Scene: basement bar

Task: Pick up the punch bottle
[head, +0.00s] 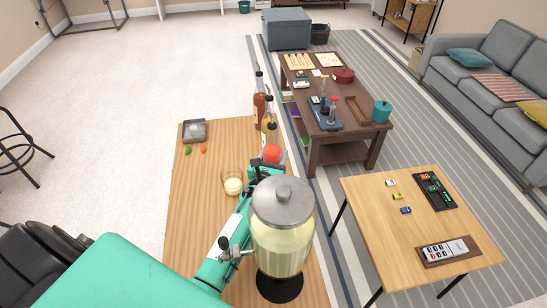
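Several bottles stand close together at the far right end of the wooden counter. One is a reddish-brown bottle (259,108) with a dark top, and just right of it are amber bottles (268,118). I cannot read their labels or tell which holds punch. My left gripper (268,161) is just on the near side of these bottles, by a red round thing (272,153). The glass dispenser partly hides my arm behind it, and I cannot tell if the fingers are open or hold anything. My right gripper is not in view.
The large glass dispenser (283,228) of pale yellow drink stands close on the counter (210,165). A glass (232,182) stands left of my forearm. A grey tray (194,131) and small peppers lie at the far left. A coffee table and side table stand beyond the right edge.

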